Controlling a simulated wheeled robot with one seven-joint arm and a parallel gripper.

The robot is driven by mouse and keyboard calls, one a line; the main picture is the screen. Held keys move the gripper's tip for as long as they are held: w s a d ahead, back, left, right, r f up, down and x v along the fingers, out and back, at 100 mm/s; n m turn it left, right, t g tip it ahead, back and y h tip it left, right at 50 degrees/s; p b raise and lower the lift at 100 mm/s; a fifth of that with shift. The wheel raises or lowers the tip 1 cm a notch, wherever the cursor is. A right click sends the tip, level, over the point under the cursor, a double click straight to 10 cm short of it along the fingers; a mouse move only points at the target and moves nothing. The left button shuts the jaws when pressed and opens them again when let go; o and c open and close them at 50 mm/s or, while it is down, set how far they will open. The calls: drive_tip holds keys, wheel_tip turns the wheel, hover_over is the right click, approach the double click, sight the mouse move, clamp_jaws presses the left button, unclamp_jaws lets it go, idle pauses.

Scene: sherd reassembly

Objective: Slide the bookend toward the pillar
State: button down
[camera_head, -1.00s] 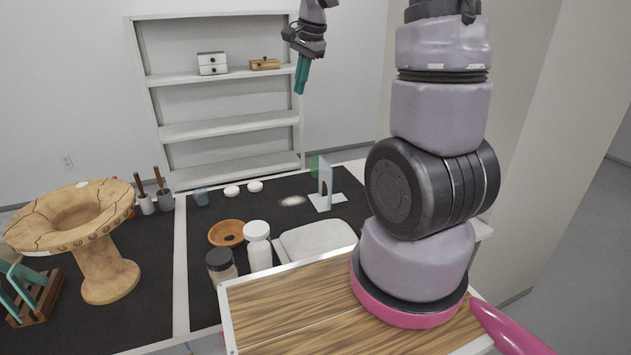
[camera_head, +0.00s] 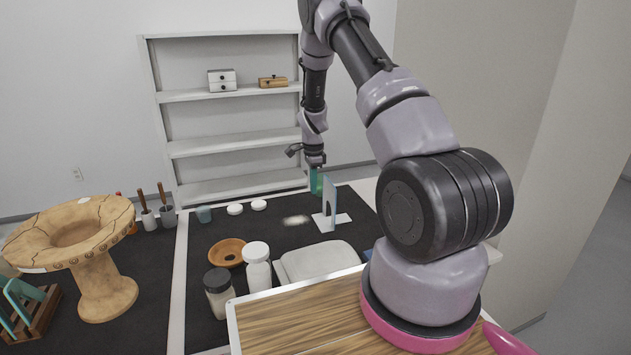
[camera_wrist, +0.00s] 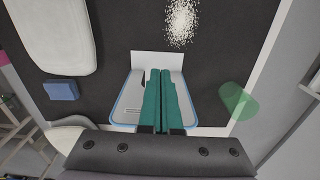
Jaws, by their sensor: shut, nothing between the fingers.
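The bookend (camera_head: 329,204) stands on the dark mat, with a white base plate and an upright blue-edged panel. In the wrist view the bookend (camera_wrist: 149,62) lies beneath and around the fingers. A translucent green cylinder (camera_head: 316,182) stands just behind the bookend; it also shows right of the fingers in the wrist view (camera_wrist: 238,101). I cannot tell if this is the pillar. My gripper (camera_wrist: 160,72) is shut and empty, its teal fingers pointing down by the panel.
A white slab (camera_head: 318,260), a blue block (camera_wrist: 61,90) and a pale powder patch (camera_head: 296,220) lie near the bookend. Two jars (camera_head: 257,268) (camera_head: 218,292) and an orange bowl (camera_head: 227,252) are to the left. A shelf (camera_head: 232,146) stands behind.

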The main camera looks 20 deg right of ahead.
drive_tip(key=d+f, duration=0.4)
drive_tip(key=f, duration=0.1)
drive_tip(key=shift+s+f, duration=0.15)
drive_tip(key=shift+f, duration=0.15)
drive_tip(key=shift+d, duration=0.1)
drive_tip(key=d, duration=1.6)
drive_tip(key=shift+s, duration=0.45)
